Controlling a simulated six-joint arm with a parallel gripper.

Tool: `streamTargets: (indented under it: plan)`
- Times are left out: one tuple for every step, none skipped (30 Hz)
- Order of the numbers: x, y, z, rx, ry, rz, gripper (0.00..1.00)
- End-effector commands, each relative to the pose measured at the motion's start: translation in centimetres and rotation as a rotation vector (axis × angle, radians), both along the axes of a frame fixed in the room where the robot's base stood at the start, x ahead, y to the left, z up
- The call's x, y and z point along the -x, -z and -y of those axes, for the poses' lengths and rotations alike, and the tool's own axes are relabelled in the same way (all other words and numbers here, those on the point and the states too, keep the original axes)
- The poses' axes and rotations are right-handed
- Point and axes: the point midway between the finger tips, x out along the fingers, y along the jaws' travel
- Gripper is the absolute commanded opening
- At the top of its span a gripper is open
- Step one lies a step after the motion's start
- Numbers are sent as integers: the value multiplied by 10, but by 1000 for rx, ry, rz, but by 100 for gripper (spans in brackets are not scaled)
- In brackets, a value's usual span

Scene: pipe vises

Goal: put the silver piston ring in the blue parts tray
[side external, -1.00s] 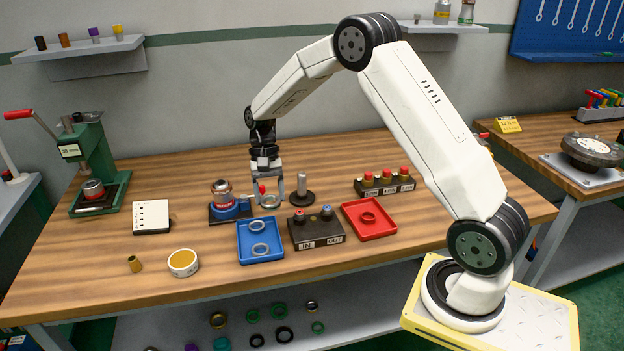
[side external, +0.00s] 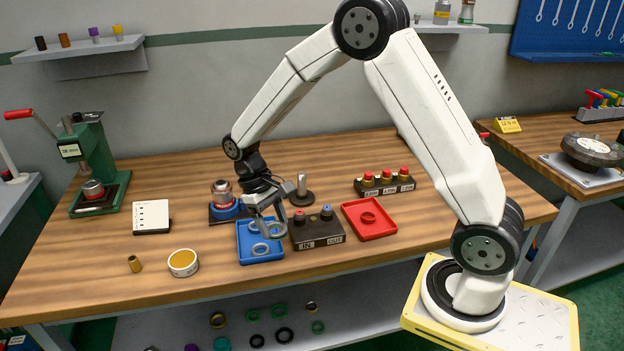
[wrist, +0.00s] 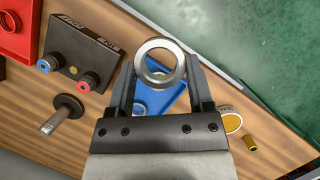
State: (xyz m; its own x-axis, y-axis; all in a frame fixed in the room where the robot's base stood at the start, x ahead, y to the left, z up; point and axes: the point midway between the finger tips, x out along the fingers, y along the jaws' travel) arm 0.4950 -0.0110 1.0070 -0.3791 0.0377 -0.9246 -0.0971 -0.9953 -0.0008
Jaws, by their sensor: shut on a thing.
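My gripper (side external: 268,222) is shut on the silver piston ring (wrist: 160,43), which sits between the fingertips in the wrist view. The ring is held tilted above the right part of the blue parts tray (side external: 240,243) in the side view. The tray is partly hidden behind the ring and gripper in the wrist view (wrist: 180,98). I cannot tell the exact gap between the held ring and the tray.
A black IN/OUT block (side external: 318,233) with knobs stands close to the tray's right. A red tray (side external: 385,230) with a red ring is farther right. A peg on a dark base (side external: 302,196) and a blue-based fixture (side external: 224,206) stand behind. The table front-left holds a round tin (side external: 183,262).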

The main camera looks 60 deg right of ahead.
Motion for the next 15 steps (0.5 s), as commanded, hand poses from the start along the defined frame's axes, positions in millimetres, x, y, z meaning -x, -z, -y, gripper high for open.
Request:
streamTargets:
  plan:
    - [3, -2, 6, 0, 43, 1, 0]
    - [5, -2, 10, 0, 75, 2, 0]
    - [9, -3, 14, -1, 116, 1, 0]
    - [11, -4, 18, 0, 149, 1, 0]
    - [14, -5, 21, -1, 182, 2, 0]
    - [17, -6, 25, -1, 226, 2, 0]
    - [19, -6, 29, -1, 258, 2, 0]
    - [22, -7, 31, 0, 288, 2, 0]
    - [25, -7, 35, 0, 327, 1, 0]
    - [27, -8, 37, -1, 352, 1, 0]
    - [28, -9, 39, 0, 374, 0, 0]
    - [31, -9, 41, 0, 399, -1, 0]
    - [32, -9, 42, 0, 414, -2, 0]
    - [33, -9, 43, 0, 426, -2, 0]
    - [34, -9, 44, 0, 438, -2, 0]
